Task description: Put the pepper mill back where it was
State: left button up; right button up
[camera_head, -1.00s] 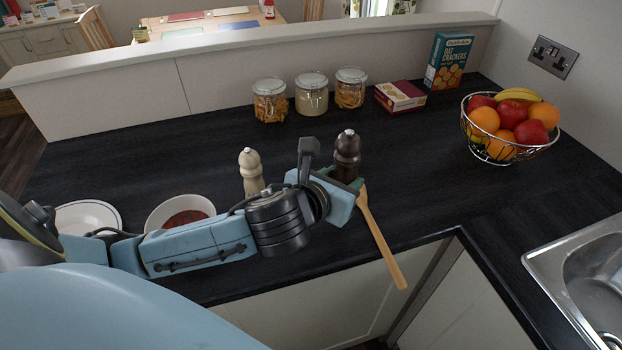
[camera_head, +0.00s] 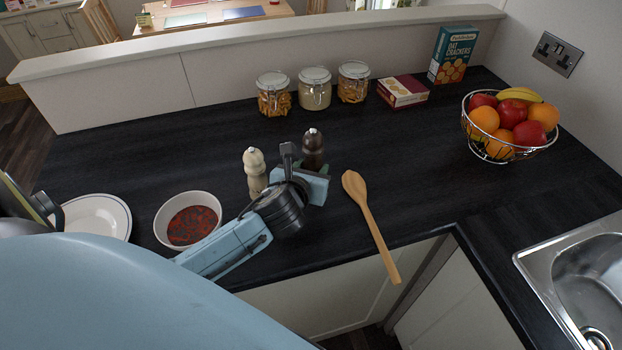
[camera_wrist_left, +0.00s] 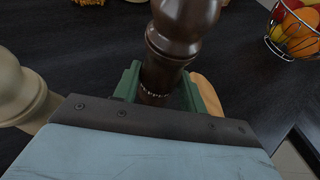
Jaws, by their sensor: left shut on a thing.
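The dark brown pepper mill (camera_head: 313,146) is upright over the counter, between the fingers of my left gripper (camera_head: 312,172). My right gripper is not in view.
A wooden spoon (camera_head: 368,215) lies right of the gripper, its handle over the front edge. A bowl of red food (camera_head: 188,220) and a plate (camera_head: 98,216) are at left. Jars (camera_head: 314,90), boxes (camera_head: 403,92) and a fruit bowl (camera_head: 510,125) stand behind. Counter beyond the mills is clear.

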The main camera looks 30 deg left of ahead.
pick_arm(q)
jog(key=shift+f+b, duration=0.3)
jog(key=shift+f, duration=1.1)
jog(key=shift+f, duration=0.1)
jog(key=o, duration=0.9)
jog(key=shift+o, duration=0.2)
jog(key=shift+s, duration=0.1)
jog(key=p+v, duration=0.1)
jog(key=v, duration=1.1)
